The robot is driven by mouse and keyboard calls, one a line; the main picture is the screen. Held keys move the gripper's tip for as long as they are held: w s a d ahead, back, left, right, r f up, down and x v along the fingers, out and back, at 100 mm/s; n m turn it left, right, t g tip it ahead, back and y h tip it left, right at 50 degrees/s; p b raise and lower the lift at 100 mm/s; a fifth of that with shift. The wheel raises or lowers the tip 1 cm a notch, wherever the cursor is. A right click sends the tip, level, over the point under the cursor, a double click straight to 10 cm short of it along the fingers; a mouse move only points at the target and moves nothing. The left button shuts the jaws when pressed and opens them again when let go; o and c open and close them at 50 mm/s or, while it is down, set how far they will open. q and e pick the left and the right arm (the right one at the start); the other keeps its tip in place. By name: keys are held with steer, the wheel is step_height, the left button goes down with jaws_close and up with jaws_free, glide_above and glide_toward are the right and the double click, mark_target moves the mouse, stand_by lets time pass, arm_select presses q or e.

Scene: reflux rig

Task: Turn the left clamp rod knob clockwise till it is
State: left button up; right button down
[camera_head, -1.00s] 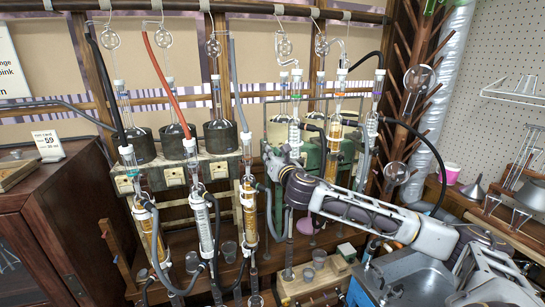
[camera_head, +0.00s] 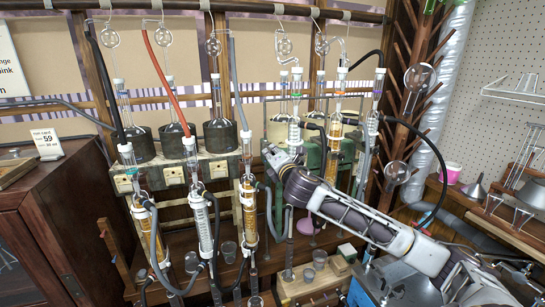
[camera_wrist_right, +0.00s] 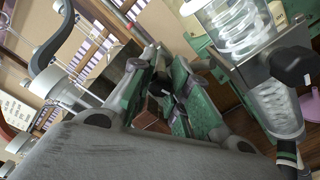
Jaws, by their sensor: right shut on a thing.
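My right gripper (camera_head: 274,160) reaches in from the right to the left end of the green-framed rig. In the wrist view its two fingers (camera_wrist_right: 160,90), with green faces, close around a small dark piece at the middle. This appears to be the left clamp rod knob (camera_wrist_right: 158,86), mostly hidden by the fingers, so its turn angle cannot be told. In the head view the gripper covers it. Another clamp with a black knob (camera_wrist_right: 294,66) grips a clear glass condenser (camera_wrist_right: 240,28) at the right of the wrist view. My left gripper is not in view.
Several glass condensers hang left of the gripper, one amber-filled (camera_head: 249,212), with dark flasks (camera_head: 220,135) above. Hoses, including a red one (camera_head: 163,75), cross the rig. A dark cabinet (camera_head: 60,220) stands at left; a pink cup (camera_head: 452,173) sits on the right shelf.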

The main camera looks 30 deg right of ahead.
steer(key=m, duration=0.3)
steer(key=shift+m, duration=0.3)
stand_by(0.4)
steer(key=c, duration=1.3)
jaws_free()
steer(key=v, duration=1.2)
stand_by(0.4)
